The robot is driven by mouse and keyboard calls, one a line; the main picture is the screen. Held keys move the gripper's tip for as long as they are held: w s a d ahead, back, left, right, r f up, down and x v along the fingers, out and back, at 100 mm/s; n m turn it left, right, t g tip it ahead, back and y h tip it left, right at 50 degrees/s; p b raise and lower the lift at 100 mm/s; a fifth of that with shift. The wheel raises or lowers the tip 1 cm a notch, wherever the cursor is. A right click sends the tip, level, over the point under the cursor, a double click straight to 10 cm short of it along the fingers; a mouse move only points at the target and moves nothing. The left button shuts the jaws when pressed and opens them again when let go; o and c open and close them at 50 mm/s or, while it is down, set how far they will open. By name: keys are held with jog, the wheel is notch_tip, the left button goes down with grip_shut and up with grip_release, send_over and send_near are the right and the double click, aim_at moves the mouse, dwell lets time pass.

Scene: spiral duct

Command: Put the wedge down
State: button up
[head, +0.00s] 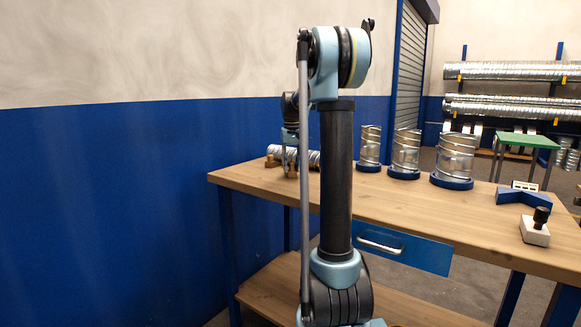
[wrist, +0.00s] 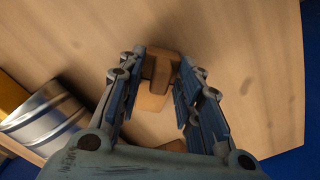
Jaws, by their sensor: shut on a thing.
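My gripper (wrist: 162,62) is shut on a brown wooden wedge (wrist: 158,70), which sits between the two fingertips over the wooden bench top in the wrist view. Whether the wedge touches the bench cannot be told. In the head view my gripper (head: 290,158) points down at the bench's far left end, partly hidden behind my arm. A short ridged metal duct (head: 313,158) lies there beside it. Another small brown block (head: 271,161) lies left of the gripper. In the wrist view the duct (wrist: 45,118) is at the lower left.
The wooden bench (head: 400,205) is clear along its middle. Several clear spiral-banded cylinders on blue bases, one of them here (head: 453,160), stand along its back.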

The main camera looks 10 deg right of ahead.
jog(key=o, duration=1.2)
jog(key=shift+o, duration=0.2)
jog(key=shift+r, duration=0.1)
